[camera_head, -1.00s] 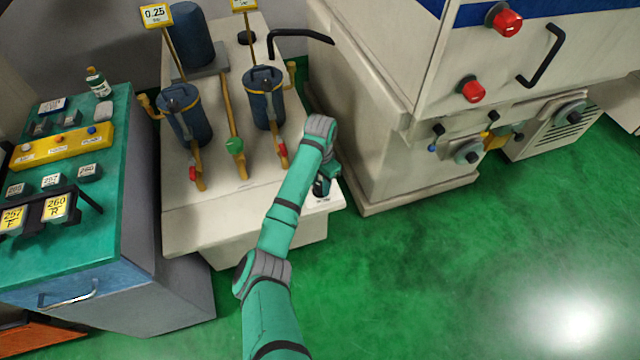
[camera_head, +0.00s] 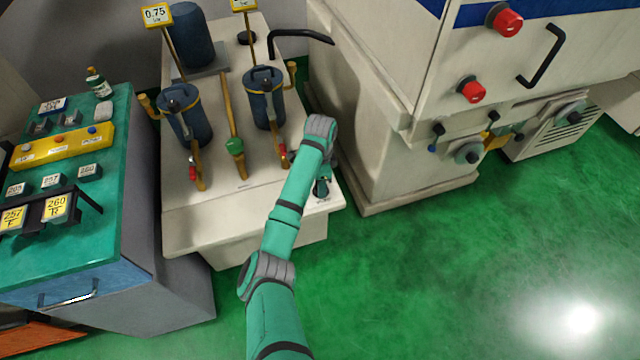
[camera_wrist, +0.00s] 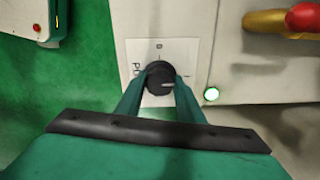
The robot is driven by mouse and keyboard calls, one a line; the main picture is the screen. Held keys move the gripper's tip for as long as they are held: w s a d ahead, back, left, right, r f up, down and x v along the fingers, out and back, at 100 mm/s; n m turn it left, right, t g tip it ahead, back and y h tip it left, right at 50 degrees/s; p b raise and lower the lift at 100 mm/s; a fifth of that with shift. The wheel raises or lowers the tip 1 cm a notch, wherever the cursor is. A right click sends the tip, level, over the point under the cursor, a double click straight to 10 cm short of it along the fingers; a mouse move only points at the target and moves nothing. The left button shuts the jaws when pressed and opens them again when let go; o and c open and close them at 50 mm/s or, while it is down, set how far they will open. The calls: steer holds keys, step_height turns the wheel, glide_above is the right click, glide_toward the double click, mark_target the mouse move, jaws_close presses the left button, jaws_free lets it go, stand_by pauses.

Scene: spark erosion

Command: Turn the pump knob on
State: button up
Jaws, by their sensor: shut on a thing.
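The pump knob (camera_wrist: 160,77) is a round black knob with a light pointer line, on a white label plate (camera_wrist: 182,50) marked with "0" and partly hidden lettering. In the wrist view the pointer line lies toward the right of the picture. My gripper (camera_wrist: 160,86) has its two green fingers on either side of the knob, shut on it. In the head view my gripper (camera_head: 322,186) is at the front right corner of the pale tank unit (camera_head: 240,205), and the knob is mostly hidden there.
Two blue filter canisters (camera_head: 187,122) with yellow pipes and red and green valve handles stand on the unit. A gauge sign (camera_head: 157,15) reads 0.75. A green-topped cabinet (camera_head: 110,190) stands left, a large pale machine (camera_head: 385,110) right. Green floor is clear at the front right.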

steer(key=shift+w+d+r, duration=0.1)
steer(key=shift+d+r, duration=0.05)
steer(key=shift+d, duration=0.05)
steer(key=o, duration=1.1)
steer(key=shift+c, duration=0.2)
steer(key=shift+a, duration=0.1)
step_height(320, 180, up, 11)
steer(key=shift+f, duration=0.25)
